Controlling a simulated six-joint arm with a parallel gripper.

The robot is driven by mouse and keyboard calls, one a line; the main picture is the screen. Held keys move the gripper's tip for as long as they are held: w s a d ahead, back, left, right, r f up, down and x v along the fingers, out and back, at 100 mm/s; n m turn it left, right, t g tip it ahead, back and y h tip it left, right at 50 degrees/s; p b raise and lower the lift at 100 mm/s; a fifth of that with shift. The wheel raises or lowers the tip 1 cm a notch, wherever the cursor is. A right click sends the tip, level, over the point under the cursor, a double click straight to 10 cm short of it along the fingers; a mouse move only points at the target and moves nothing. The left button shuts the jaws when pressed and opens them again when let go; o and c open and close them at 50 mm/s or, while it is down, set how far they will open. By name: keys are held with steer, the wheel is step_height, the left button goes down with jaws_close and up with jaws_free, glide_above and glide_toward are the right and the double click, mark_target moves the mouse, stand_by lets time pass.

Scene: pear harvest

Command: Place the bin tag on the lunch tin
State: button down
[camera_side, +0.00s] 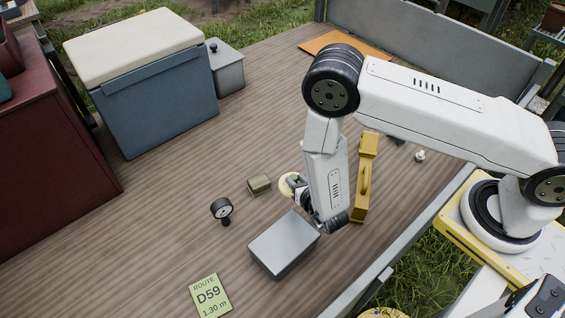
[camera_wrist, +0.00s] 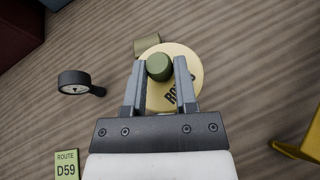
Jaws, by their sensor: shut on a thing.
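The bin tag looks to be a round cream-yellow disc (camera_wrist: 188,66) with dark lettering, partly covered, and a green knob (camera_wrist: 158,67) on top. My gripper (camera_wrist: 159,72) is shut on that knob, with a finger on each side. In the side view the disc (camera_side: 286,185) shows at the left of my gripper (camera_side: 298,186), partly hidden by it; its height above the deck is hard to tell. The lunch tin appears to be the plain silver-grey box (camera_side: 284,245), closed and flat on the deck, nearer the camera than my gripper. It is not seen in the wrist view.
A small olive box (camera_side: 259,185) lies just left of the disc. A black dial gauge (camera_side: 221,208) and a green route card (camera_side: 211,296) lie further left. A yellow tool (camera_side: 364,178) lies right of my wrist. A blue cooler (camera_side: 155,95) stands at the back.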

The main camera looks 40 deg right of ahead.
steer(key=s+a+r+n+y, duration=0.1)
steer(key=s+a+n+y, duration=0.2)
steer(key=a, duration=0.9)
steer(key=shift+s+a+n+y, duration=0.3)
steer(key=shift+s+y, duration=0.5)
steer(key=shift+s, duration=0.25)
glide_above(273, 242)
steer(key=shift+f, duration=2.2)
steer(key=shift+f, duration=0.15)
steer(key=shift+f, duration=1.65)
steer(key=shift+f, duration=0.15)
steer(key=shift+c, duration=2)
jaws_free()
